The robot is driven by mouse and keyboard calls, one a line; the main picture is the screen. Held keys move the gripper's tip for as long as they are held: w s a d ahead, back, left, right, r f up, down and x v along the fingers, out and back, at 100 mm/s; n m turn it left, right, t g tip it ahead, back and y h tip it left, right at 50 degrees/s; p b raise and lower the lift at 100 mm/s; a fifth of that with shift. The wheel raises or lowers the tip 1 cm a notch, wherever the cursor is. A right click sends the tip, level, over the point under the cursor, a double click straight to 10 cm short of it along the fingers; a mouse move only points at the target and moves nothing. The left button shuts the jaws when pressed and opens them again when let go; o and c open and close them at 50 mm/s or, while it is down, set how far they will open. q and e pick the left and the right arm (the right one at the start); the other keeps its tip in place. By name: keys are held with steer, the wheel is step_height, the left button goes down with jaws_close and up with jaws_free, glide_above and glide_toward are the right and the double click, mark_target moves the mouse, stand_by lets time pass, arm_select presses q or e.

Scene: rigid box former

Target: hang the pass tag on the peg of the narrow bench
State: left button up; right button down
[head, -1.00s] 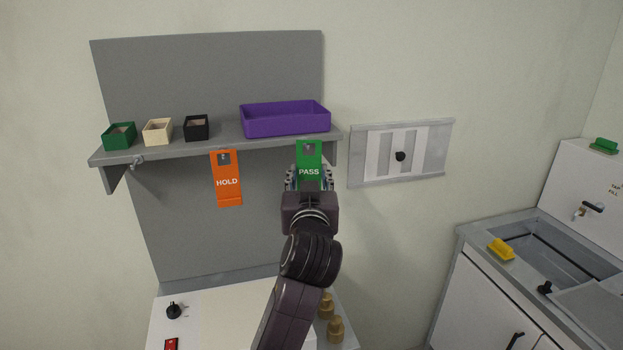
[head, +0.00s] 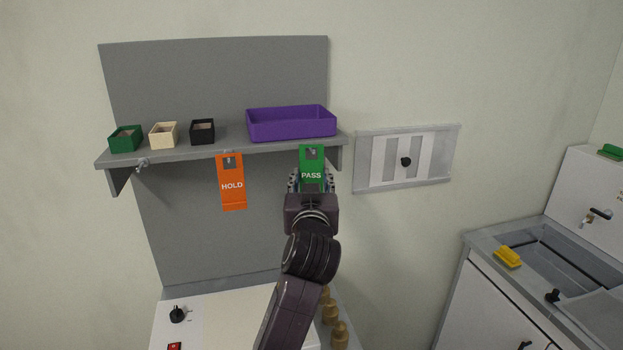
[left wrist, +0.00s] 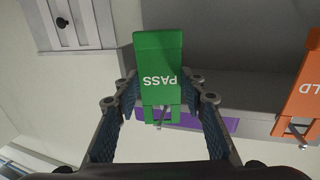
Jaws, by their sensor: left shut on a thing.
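The green pass tag (head: 312,163) is upright at the front edge of the grey shelf, below the purple tray. My left gripper (head: 312,180) is shut on its lower part from the front. In the left wrist view the pass tag (left wrist: 158,65) appears upside down between the fingers (left wrist: 167,90). A small metal peg (left wrist: 161,122) shows at its hole; I cannot tell whether it passes through. A bare peg (head: 143,164) is at the shelf's left end. I cannot tell which surface is the narrow bench. My right gripper is not in view.
The orange HOLD tag (head: 232,186) hangs left of the pass tag. The shelf (head: 225,149) holds small boxes and a purple tray (head: 291,124). A wall panel (head: 406,160) is to the right. A sink cabinet (head: 497,295) stands lower right, and wooden knobs (head: 339,333) are below.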

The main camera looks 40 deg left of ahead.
arm_select(q)
steer(key=o, duration=1)
